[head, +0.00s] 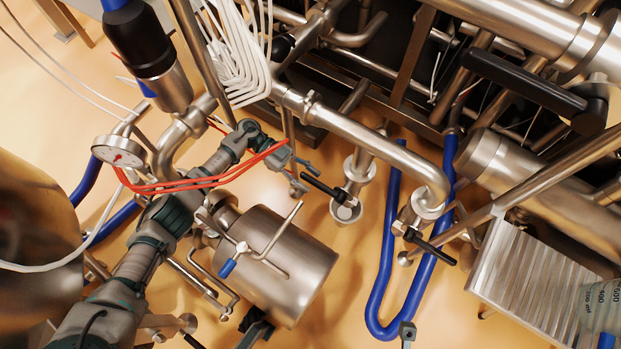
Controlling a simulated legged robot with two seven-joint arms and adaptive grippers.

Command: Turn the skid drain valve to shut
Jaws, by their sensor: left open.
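Several lever handles are in view, and I cannot tell for sure which is the skid drain valve. A black lever (325,190) crosses a short steel pipe stub with an open round end (346,211), near the middle. A second black lever (430,245) sits on a fitting below the bent steel pipe, further right. My left gripper (304,177) is open and empty. Its fingers are just left of the first black lever, very close to it in the picture; I cannot tell whether they touch.
A steel cylinder (290,262) with a blue-tipped lever (228,267) lies below my left gripper. Blue hose (385,270) loops right of centre. A pressure gauge (118,151) is at left. A large black handle (525,88) and ribbed metal box (535,285) are at right.

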